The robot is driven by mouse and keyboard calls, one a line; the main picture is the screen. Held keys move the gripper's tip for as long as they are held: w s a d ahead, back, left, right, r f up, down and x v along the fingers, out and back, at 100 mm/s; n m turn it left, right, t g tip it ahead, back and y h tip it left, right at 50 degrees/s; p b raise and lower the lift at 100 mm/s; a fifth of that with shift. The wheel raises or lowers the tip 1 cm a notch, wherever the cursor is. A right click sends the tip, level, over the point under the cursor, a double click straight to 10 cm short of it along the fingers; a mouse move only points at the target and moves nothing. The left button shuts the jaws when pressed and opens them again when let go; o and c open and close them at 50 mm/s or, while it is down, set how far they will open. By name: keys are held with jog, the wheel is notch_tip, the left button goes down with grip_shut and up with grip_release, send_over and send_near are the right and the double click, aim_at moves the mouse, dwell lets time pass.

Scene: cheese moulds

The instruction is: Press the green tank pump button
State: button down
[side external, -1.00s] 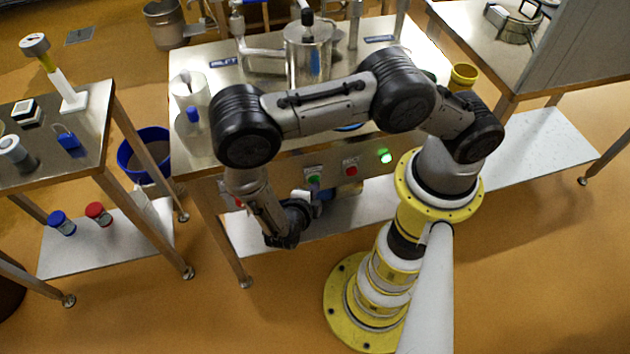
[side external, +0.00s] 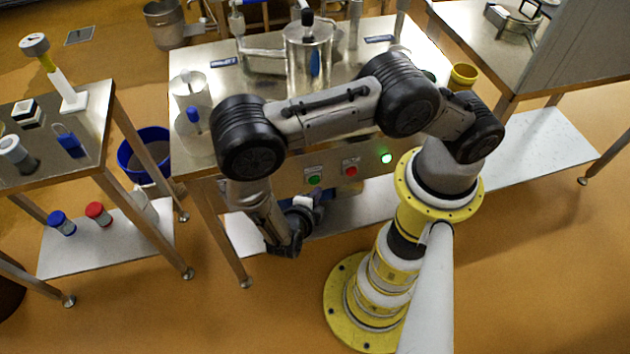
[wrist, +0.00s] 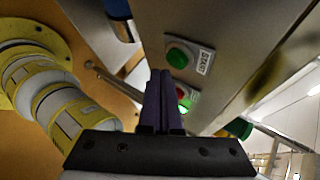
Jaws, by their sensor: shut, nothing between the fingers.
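A green round button (side external: 314,180) sits on the front panel of the steel table, with a small label above it. In the wrist view a green button (wrist: 180,57) is large beside a label reading START. My gripper (wrist: 160,75) is shut and empty, its dark purple fingers together just below and left of that button in the picture. I cannot tell whether they touch it. In the side view my gripper (side external: 314,198) is low in front of the panel, just below the green button, partly hidden by my wrist.
A red button (side external: 351,171) and a lit green lamp (side external: 386,158) are on the same panel to the right. The steel table (side external: 260,88) holds a metal vessel (side external: 305,62). A side table (side external: 75,150) stands at left.

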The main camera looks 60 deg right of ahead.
jog(key=s+a, duration=0.3)
jog(key=shift+s+a, duration=0.25)
jog(key=shift+s, duration=0.05)
dwell(0.4)
dwell(0.5)
